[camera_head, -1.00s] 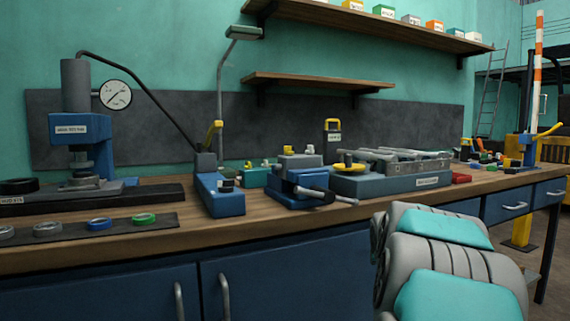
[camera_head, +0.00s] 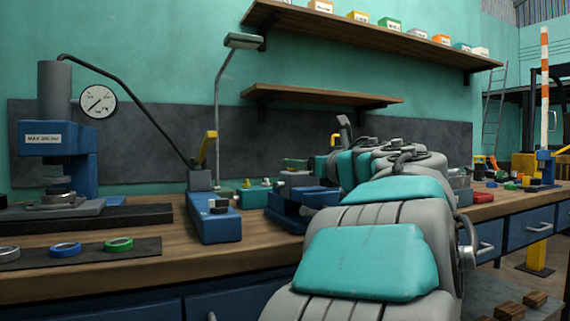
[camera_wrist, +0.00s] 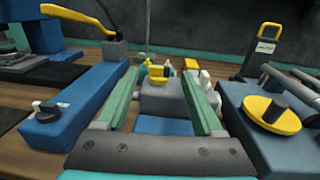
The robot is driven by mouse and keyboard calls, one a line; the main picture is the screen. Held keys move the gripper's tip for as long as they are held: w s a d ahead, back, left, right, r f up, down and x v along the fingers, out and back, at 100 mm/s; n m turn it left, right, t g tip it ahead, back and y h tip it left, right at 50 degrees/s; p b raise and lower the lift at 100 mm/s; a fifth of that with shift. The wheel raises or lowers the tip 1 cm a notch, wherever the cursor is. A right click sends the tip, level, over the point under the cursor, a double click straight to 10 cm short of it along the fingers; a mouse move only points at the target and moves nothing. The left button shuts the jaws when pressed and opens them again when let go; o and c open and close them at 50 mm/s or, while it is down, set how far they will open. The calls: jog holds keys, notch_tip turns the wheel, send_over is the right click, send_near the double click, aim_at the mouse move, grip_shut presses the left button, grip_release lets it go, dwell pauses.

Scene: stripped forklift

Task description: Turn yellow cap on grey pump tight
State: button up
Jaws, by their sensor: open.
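The grey pump (camera_wrist: 166,101) is a grey block, seen between my fingers in the wrist view. The yellow cap (camera_wrist: 160,81) sits on its top, near my fingertips. My gripper (camera_wrist: 161,78) is open, with one green finger to the left of the cap and one to the right. I cannot tell whether either finger touches the cap. In the head view the pump (camera_head: 296,179) shows in part at the blue vise (camera_head: 290,205), and my arm hides much of that area.
A blue tool with a yellow lever (camera_wrist: 83,85) stands to the left. A grey-blue block with a yellow disc knob (camera_wrist: 272,113) stands close on the right. Small bottles (camera_wrist: 143,73) stand behind the pump. A blue press (camera_head: 60,140) is at the far left.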

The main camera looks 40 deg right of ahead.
jog(key=w, duration=0.5)
jog(key=w+d, duration=0.1)
jog(key=w, duration=0.1)
jog(key=shift+w+p, duration=0.25)
jog(key=shift+p, duration=0.05)
grip_shut()
dwell(0.4)
